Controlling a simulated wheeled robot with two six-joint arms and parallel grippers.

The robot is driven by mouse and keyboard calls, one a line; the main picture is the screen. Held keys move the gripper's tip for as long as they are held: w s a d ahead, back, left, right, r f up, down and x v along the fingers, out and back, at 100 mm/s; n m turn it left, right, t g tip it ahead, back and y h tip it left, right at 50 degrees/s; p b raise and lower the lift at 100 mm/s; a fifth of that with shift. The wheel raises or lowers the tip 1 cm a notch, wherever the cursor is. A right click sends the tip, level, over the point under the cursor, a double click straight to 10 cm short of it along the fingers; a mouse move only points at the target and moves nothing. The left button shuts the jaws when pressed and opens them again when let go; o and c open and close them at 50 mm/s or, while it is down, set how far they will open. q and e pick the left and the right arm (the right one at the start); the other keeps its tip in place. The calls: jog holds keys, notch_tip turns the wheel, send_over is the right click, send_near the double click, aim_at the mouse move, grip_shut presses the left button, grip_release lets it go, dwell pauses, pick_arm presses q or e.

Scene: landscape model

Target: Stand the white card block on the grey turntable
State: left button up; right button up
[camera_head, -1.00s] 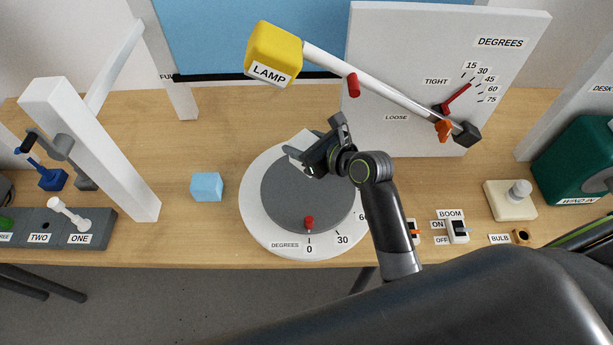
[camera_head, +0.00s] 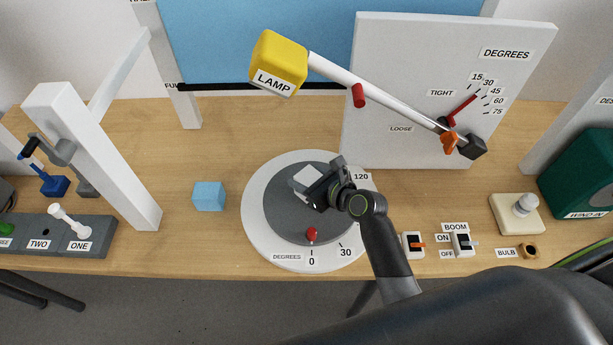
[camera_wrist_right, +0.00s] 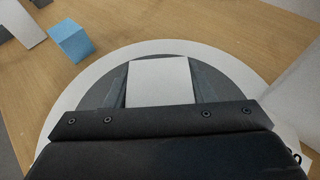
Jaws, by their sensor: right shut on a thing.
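The white card block (camera_head: 308,176) is between the fingers of my right gripper (camera_head: 318,181), which is shut on it over the grey turntable (camera_head: 283,214). In the right wrist view the block (camera_wrist_right: 158,82) shows as a pale face between the two dark fingers, its lower part hidden by the gripper body. I cannot tell whether the block touches the turntable. The turntable is a grey disc inside a white degree ring, with a red knob (camera_head: 312,233) at its front near 0. My left gripper is not in view.
The yellow lamp (camera_head: 277,62) on its white boom (camera_head: 375,93) hangs behind and above the turntable. A light blue block (camera_head: 208,196) stands left of the ring. A white post (camera_head: 95,160) rises further left. Switches (camera_head: 413,243) sit at the right front.

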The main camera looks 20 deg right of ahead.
jog(key=o, duration=0.9)
jog(key=shift+f, duration=0.1)
jog(key=shift+o, duration=0.2)
jog(key=shift+s+r, duration=0.1)
jog(key=shift+r, duration=0.1)
jog(key=v, duration=1.2)
jog(key=shift+f, duration=0.1)
